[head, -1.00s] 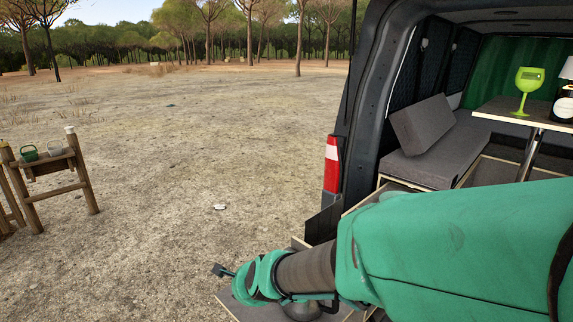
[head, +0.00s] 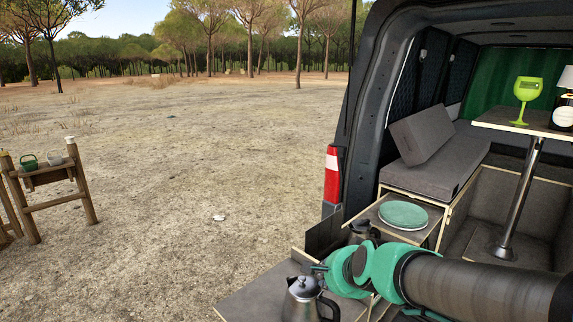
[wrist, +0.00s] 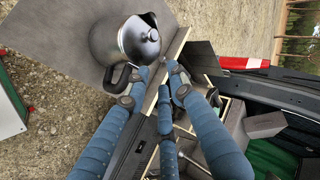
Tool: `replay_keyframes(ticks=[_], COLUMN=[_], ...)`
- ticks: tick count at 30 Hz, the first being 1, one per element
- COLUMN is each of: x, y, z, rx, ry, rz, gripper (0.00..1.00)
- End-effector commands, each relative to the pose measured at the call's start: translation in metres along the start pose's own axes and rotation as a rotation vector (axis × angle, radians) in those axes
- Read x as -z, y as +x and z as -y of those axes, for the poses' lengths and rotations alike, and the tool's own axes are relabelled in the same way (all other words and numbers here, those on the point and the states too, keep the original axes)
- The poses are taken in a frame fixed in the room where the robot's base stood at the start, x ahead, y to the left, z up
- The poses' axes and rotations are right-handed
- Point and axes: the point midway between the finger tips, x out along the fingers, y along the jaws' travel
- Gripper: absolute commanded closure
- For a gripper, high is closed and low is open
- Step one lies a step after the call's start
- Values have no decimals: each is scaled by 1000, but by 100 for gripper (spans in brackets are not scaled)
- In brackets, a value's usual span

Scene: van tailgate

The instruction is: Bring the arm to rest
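My arm reaches in from the lower right of the head view, over the van's open rear. My gripper (wrist: 158,80) shows in the wrist view with its blue fingers apart and nothing between them. In the head view it is mostly hidden behind my wrist. A steel kettle (head: 303,298) with a black handle stands on the grey board (head: 243,297) close to my wrist. In the wrist view the kettle (wrist: 128,42) lies beyond the fingertips, apart from them as far as I can tell.
A teal plate (head: 403,214) lies on a pulled-out shelf (head: 425,236). A dark pot (head: 363,231) stands beside it. A green goblet (head: 526,92) is on the van table (head: 500,117). A wooden rack (head: 60,195) stands far left. Open ground lies between rack and van.

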Motion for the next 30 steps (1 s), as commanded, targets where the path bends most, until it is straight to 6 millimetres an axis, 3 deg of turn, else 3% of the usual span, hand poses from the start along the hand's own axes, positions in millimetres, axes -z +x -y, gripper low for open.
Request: replay_keyframes(ticks=[6, 14, 24, 30], x=[17, 4, -13, -19], y=[-45, -116, -228, -267], z=[-28, -44, -91, -116], rx=[-50, -102, -224, -284], ry=[-107, -344, -721, -851], rz=[10, 62, 141, 177], gripper=[77, 77, 77, 77])
